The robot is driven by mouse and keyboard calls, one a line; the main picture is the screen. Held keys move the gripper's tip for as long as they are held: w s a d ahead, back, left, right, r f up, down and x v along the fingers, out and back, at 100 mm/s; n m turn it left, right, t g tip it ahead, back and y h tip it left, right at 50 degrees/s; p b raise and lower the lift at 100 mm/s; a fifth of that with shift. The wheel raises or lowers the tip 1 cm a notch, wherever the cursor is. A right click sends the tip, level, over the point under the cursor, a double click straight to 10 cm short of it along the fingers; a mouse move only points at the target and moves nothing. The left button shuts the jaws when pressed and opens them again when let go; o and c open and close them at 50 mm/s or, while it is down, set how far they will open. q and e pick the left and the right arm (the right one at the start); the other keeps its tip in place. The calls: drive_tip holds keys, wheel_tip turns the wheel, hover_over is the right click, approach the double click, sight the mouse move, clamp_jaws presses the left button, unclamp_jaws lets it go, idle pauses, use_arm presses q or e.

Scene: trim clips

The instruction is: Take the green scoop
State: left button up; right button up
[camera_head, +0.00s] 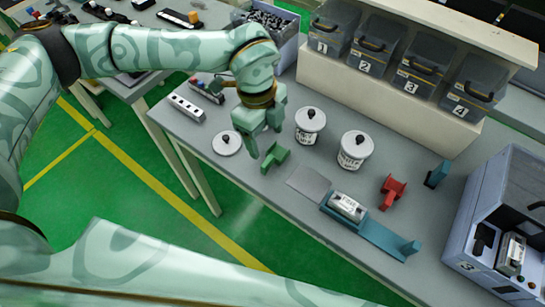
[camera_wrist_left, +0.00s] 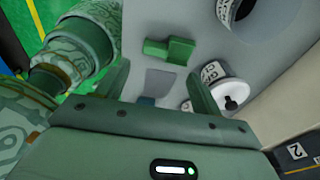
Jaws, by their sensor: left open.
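The green scoop (camera_head: 275,157) lies on the grey table near its front edge. My left gripper (camera_head: 264,138) is open and empty, pointing down just above and behind the scoop. In the left wrist view the green scoop (camera_wrist_left: 170,50) lies beyond the tips of the two spread fingers (camera_wrist_left: 160,82), not between them. A gap of table shows there between the fingers and the scoop. My right gripper is not in view.
Two white labelled canisters (camera_head: 354,153) stand right of the gripper, and a round lid (camera_head: 227,144) lies left. A grey pad (camera_head: 308,183), a teal stand (camera_head: 375,237) and a red scoop (camera_head: 392,191) are to the right. Numbered bins (camera_head: 370,55) line the back.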

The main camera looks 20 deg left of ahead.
sight(267, 160)
use_arm(q)
wheel_tip(267, 160, down, 2)
drive_tip(key=shift+d+f, duration=0.15)
drive_tip(key=shift+f, duration=0.05)
drive_tip(key=f, duration=0.2)
drive_tip(key=s+f+b, duration=0.1)
drive_tip(key=f, duration=0.1)
drive_tip(key=shift+f, duration=0.2)
drive_tip(key=shift+d+f, duration=0.1)
drive_tip(key=shift+f, duration=0.4)
drive_tip(key=c, duration=1.1)
drive_tip(key=shift+r, duration=0.15)
